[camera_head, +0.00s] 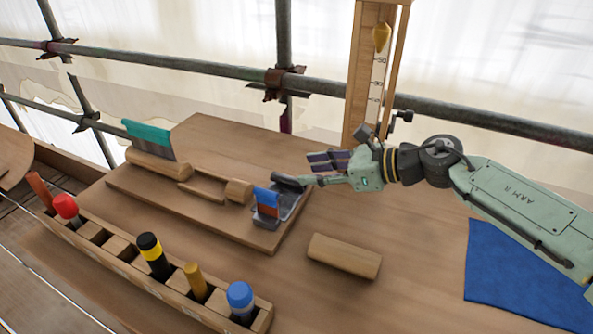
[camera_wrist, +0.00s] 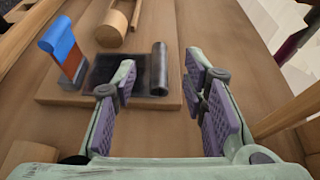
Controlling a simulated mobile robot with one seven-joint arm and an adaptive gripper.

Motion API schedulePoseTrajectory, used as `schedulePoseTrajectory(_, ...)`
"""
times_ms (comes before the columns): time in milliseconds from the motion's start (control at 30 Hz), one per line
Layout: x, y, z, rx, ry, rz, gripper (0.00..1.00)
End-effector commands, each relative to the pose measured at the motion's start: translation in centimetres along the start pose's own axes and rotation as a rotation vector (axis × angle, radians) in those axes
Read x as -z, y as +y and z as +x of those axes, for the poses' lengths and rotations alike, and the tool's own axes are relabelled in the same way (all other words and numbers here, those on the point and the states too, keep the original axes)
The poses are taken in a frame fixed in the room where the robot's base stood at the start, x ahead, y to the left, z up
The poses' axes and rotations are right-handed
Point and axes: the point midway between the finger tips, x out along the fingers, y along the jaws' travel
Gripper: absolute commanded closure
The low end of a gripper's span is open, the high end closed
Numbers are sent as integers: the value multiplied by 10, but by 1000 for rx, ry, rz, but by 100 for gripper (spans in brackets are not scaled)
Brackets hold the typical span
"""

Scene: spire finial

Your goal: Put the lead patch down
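A dark grey sheet with a rolled edge, which looks like the lead patch (camera_head: 292,203), lies at the right end of the raised wooden board (camera_head: 190,205). In the wrist view the flat dark sheet (camera_wrist: 103,68) and its grey roll (camera_wrist: 159,70) rest on the board. My gripper (camera_head: 317,170) is just to the right of it in the head view. The left finger hides part of the sheet.
A blue-and-red-brown block (camera_head: 266,203) stands beside the sheet. A loose wooden block (camera_head: 344,256) lies in front. A wooden rack (camera_head: 120,262) holds several tools. A teal-topped scraper (camera_head: 150,140) is at the back left, a blue cloth (camera_head: 520,275) at right.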

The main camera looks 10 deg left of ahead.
Motion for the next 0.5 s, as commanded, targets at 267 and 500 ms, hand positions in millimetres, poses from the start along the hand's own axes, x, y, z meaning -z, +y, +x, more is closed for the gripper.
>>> schedulePoseTrajectory(267, 0, 0, -48, 0, 0, 1, 61)
schedulePoseTrajectory(500, 0, 0, -58, -1, 1, 1, 61)
